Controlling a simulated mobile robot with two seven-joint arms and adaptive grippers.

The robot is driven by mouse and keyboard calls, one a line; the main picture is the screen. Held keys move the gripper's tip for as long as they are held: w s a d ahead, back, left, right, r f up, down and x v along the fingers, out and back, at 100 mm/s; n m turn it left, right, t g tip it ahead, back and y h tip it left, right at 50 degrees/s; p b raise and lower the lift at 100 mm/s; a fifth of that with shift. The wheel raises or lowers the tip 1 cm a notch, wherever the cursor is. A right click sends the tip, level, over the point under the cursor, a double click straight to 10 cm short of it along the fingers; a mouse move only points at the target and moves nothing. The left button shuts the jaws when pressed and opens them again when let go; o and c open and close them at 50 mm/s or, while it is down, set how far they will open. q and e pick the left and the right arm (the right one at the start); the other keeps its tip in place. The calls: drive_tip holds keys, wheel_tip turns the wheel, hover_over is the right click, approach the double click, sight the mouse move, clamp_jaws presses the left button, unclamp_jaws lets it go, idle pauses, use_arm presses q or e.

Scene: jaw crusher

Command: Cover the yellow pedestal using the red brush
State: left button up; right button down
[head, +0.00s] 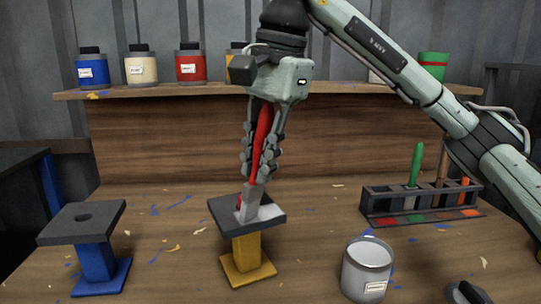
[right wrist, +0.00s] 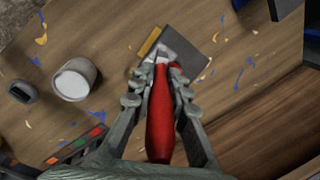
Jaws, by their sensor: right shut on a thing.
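The red brush (head: 262,135) is held in my right gripper (head: 258,178), handle up and head down. It also shows in the right wrist view (right wrist: 160,125), between the two fingers. The yellow pedestal (head: 247,252) stands in the middle of the bench and has a dark square top (head: 222,206). The brush's pale head (head: 250,204) is at that top and appears to touch it. A whitish patch (head: 268,212) lies on the top around the brush head. The fingers partly hide the handle. My left gripper is not in view.
A blue pedestal (head: 96,262) with a holed dark top stands left. An open can (head: 367,276) with pale contents stands right, near a dark object (head: 467,293). A brush rack (head: 368,205) is at the right. Several paint cans line the back shelf (head: 225,88).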

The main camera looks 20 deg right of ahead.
drive_tip(key=a, duration=0.4)
drive_tip(key=shift+s+a, duration=0.15)
idle(0.4)
drive_tip(key=shift+r, duration=2.5)
drive_tip(key=m, duration=0.5)
drive_tip(key=shift+h, duration=0.4)
